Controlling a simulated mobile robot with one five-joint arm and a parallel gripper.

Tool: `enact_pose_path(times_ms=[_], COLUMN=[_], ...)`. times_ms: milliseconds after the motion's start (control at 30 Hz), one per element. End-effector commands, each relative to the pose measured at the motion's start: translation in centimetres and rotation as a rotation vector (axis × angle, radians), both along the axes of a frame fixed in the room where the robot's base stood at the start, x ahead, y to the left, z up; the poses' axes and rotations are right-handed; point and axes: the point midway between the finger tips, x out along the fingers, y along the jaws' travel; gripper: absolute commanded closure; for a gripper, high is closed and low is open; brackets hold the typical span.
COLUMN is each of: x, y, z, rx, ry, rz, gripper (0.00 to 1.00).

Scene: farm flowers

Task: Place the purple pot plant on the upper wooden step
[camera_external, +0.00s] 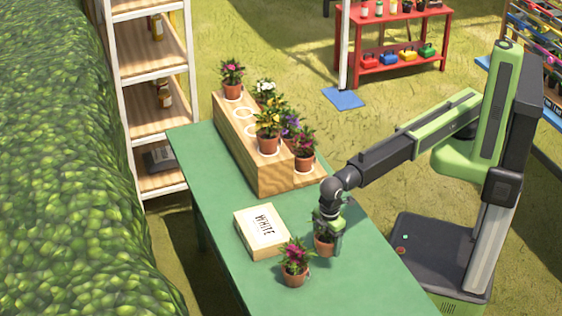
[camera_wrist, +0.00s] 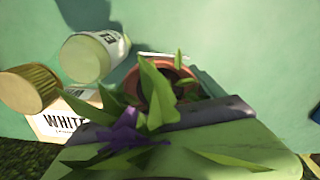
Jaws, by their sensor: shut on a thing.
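My gripper (camera_external: 328,232) is shut on a terracotta pot plant (camera_external: 323,245) near the table's right edge. I cannot tell if the pot touches the table. In the wrist view, green leaves and a purple flower (camera_wrist: 125,136) lie across the gripper, with the pot (camera_wrist: 180,78) behind them. The wooden step (camera_external: 277,180) stands farther back on the green table. Its upper level holds a magenta plant (camera_external: 232,85) at the back and a yellow one (camera_external: 268,135) at the front, with empty round holes (camera_external: 246,122) between. White, purple and magenta plants stand in its lower row.
A box marked WHITE (camera_external: 262,232) lies left of my gripper, and a magenta pot plant (camera_external: 295,265) stands just in front. The wrist view also shows a pale labelled cylinder (camera_wrist: 95,55) and a wooden-looking cylinder (camera_wrist: 30,88). Bare table lies between the box and the step.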

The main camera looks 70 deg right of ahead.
Motion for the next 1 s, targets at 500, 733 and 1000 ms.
enact_pose_path(times_ms=[500,733,1000], x=[0.0,0.0,0.0], y=[0.0,0.0,0.0], z=[-6.7,-6.8,-7.1], rx=[0.0,0.0,0.0], ry=[0.0,0.0,0.0], rz=[0.0,0.0,0.0], gripper=[0.87,0.87,0.15])
